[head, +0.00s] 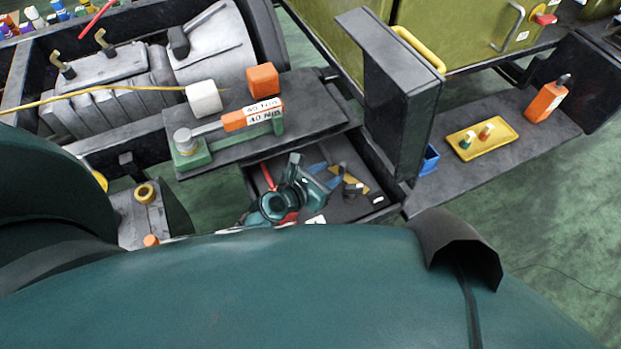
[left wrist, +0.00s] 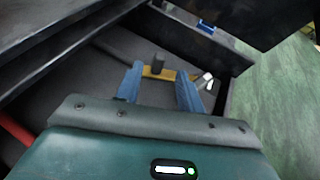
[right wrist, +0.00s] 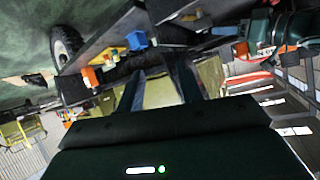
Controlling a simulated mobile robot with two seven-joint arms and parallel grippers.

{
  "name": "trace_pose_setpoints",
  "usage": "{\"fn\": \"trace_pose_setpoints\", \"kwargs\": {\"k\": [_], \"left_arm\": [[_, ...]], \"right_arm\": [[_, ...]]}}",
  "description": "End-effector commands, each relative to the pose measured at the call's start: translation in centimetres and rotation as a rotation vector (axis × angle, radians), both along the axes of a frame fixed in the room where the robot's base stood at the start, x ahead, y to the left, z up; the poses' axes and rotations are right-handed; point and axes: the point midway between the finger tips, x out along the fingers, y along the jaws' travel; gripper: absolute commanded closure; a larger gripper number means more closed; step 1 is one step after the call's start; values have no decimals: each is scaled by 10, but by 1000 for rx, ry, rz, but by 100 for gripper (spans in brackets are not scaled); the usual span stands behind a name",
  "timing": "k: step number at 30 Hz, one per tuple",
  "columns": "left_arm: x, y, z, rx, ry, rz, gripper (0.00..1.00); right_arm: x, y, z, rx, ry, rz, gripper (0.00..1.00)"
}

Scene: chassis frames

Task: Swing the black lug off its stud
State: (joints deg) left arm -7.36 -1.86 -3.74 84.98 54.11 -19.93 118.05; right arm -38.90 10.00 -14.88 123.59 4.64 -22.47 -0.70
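I cannot make out the black lug or its stud for certain in any view. A grey block (head: 140,222) at the left of the head view carries a brass-coloured ring (head: 145,193) and an orange cap (head: 151,240). My left gripper (head: 336,174) is over the open drawer (head: 375,208), its blue fingers apart and empty. In the left wrist view the left gripper (left wrist: 160,80) points at a yellow tool with a black upright part (left wrist: 157,65) on the drawer floor; contact is unclear. My right gripper (right wrist: 158,82) is open and empty, and outside the head view.
A torque tester marked "40 Nm" (head: 262,116) stands on the grey shelf above the drawer, near an orange block (head: 263,80). A dark upright panel (head: 390,95) rises right of the drawer. A yellow tray (head: 482,139) and an orange bottle (head: 546,101) stand further right.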

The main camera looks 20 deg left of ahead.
Motion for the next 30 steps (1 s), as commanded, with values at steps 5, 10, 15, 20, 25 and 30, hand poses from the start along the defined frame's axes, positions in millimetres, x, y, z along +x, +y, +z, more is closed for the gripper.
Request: {"fn": "trace_pose_setpoints", "kwargs": {"k": [5,10,15,20,25,30], "left_arm": [[-36,14,16,0,2,0,62],[-56,23,25,-1,1,2,62],[-65,26,29,0,-1,0,62],[-65,26,29,0,-1,0,62],[-65,26,29,-1,-1,-1,68],[-69,31,28,6,-6,-21,75]], "right_arm": [[-3,-1,1,-23,11,7,64],[-4,-1,0,-34,15,14,64],[-3,-1,2,-37,12,16,64],[-3,-1,2,-37,10,16,64],[-2,-1,2,-36,9,16,64],[-2,0,-2,-24,9,11,64]]}}
